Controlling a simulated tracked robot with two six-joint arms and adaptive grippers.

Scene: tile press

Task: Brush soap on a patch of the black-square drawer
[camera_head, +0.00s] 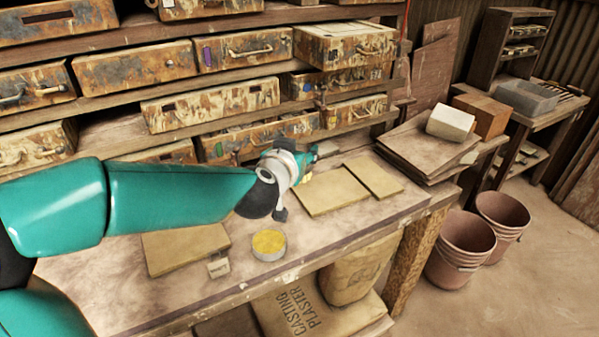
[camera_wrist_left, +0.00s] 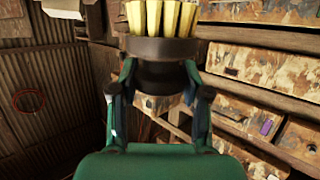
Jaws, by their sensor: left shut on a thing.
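My left gripper (camera_head: 303,163) is above the back of the workbench, in front of the lower drawers. In the left wrist view the gripper (camera_wrist_left: 158,92) is shut on a round brush (camera_wrist_left: 160,48) with a dark collar and pale yellow bristles (camera_wrist_left: 160,16). A round tin of yellow soap (camera_head: 269,241) stands near the bench's front edge, apart from the gripper. A stained drawer (camera_head: 344,50) sticks out of the rack at upper right; a small dark mark shows on its front, but I cannot tell for sure that it is a black square. My right gripper is out of view.
Flat tan boards (camera_head: 330,190) lie on the bench (camera_head: 330,232), and another board (camera_head: 185,248) is at left beside a small block (camera_head: 219,268). The drawer rack (camera_head: 120,128) fills the back. Buckets (camera_head: 460,250) stand on the floor at right.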

